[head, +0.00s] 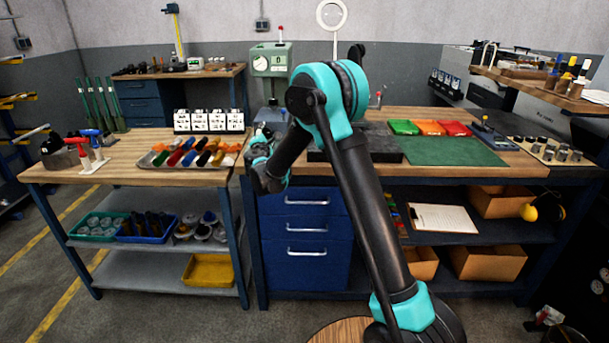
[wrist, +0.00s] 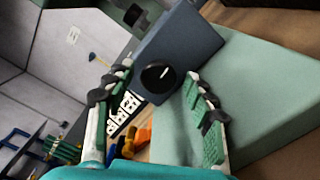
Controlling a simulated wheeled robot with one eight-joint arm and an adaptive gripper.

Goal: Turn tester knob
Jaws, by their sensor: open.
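In the wrist view, a round black knob (wrist: 158,76) with a white pointer line sits on the face of a blue-grey box (wrist: 190,45). The box stands against a pale green body (wrist: 265,90). My gripper (wrist: 160,85) is open, with one finger to the left of the knob and the other to its right. Both fingers appear apart from the knob, though the depth between is hard to judge. In the head view, my gripper (head: 263,160) is in front of the pale green tester (head: 270,62), low by its base. I cannot make out the knob there.
Just left of my gripper is a tray of coloured-handled tools (head: 150,160) on the left bench, with white numbered cards (head: 208,121) behind it. A dark block (head: 385,150) and a green mat (head: 455,152) lie on the right bench.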

